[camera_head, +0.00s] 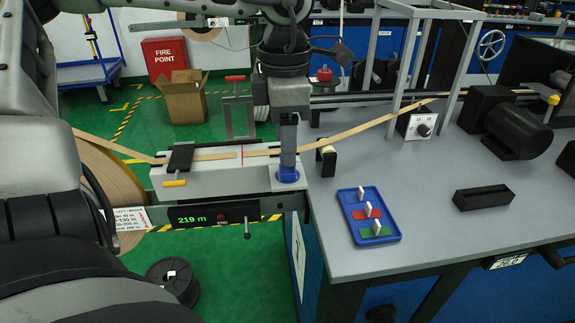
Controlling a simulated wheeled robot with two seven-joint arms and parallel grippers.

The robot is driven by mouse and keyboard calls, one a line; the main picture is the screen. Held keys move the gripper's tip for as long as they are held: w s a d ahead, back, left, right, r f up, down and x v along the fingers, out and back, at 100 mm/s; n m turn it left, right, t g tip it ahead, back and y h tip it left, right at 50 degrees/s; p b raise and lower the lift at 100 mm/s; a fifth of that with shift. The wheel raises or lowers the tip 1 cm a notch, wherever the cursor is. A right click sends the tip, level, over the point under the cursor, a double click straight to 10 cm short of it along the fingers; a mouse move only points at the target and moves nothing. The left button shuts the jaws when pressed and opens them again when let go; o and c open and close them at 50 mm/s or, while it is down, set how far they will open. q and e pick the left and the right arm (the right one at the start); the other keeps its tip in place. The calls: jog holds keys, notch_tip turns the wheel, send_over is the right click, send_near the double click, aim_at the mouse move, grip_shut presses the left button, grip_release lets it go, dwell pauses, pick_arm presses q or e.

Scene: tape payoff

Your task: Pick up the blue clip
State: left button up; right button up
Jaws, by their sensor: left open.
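A blue tray (391,238) on the grey bench top holds three pieces with upright white tabs. The farthest piece, the blue clip (352,196), has a blue base that blends into the tray. A red clip (360,215) is in the middle and a green clip (369,233) is nearest. My left gripper (287,168) points down at the right end of the splicing block, left of the tray and apart from it. It is open and no clip shows in it; its fingers overlap in this view. Their blue lower end is hard to separate from the block. My right gripper is not seen.
Tan tape (345,133) runs from the large roll (112,185) across the splicing block (222,180) to the right. A dark open box (483,198) lies right of the tray. Bench surface between them is clear.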

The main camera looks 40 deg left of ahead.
aim_at(285, 174)
pick_arm(q)
jog(key=f, duration=0.4)
jog(key=shift+w+f, duration=0.2)
jog(key=shift+f, duration=0.05)
jog(key=shift+c, duration=0.3)
jog(key=c, duration=1)
jog(key=shift+r, duration=0.1)
